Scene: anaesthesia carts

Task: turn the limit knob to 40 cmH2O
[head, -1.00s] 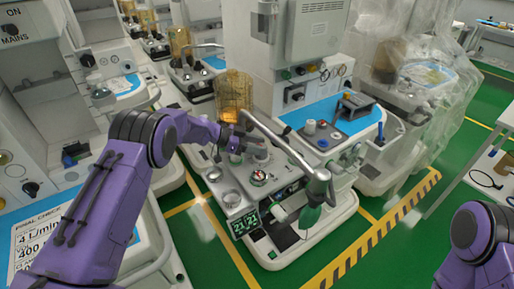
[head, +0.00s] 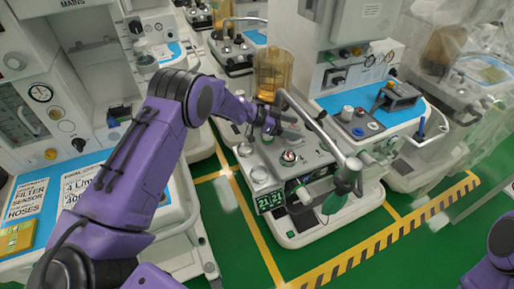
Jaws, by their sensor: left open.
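The anaesthesia cart in the middle has a grey top panel (head: 268,157) with several round parts. A small dial-like knob with red on it (head: 289,157) stands there; I cannot tell if it is the limit knob, and its scale is too small to read. A round silver part (head: 259,175) sits nearer the front left corner. My left gripper (head: 290,125) is above the back of this panel, behind the red-marked knob and apart from it. It is open, and I see nothing held in it. My right gripper is out of view; only part of my right arm shows at the lower right.
A bent metal pipe (head: 318,130) crosses over the cart top, close to my left gripper. An amber canister (head: 272,72) stands behind the gripper. A blue-topped work surface (head: 375,115) is to the right.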

